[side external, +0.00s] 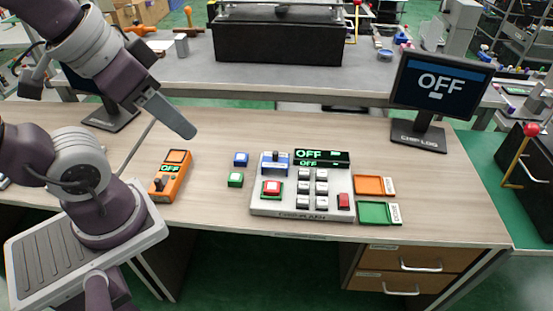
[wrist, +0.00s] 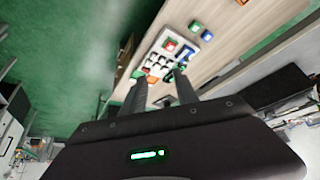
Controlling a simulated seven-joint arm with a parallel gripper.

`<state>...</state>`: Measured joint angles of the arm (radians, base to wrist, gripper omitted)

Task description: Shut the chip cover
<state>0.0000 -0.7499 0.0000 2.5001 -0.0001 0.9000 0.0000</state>
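The light grey panel (side external: 320,212) on the wooden desk has a label on its front edge that seems to read "CHIP ALARM". It carries a red button on a green base (side external: 271,188), a blue-and-white part with a dark knob (side external: 275,162), several grey keys (side external: 321,188) and a display reading OFF (side external: 321,158). I cannot tell which part is the chip cover or how it stands. My gripper (side external: 185,128) is in the air above the desk, left of the panel, touching nothing. In the wrist view, its two fingers (wrist: 160,80) are apart and empty, with the panel (wrist: 165,57) beyond them.
An orange handheld device (side external: 171,175) and blue (side external: 241,159) and green (side external: 236,179) blocks lie left of the panel. Orange (side external: 374,185) and green (side external: 379,213) trays lie to its right. A monitor reading OFF (side external: 439,82) stands at the back right.

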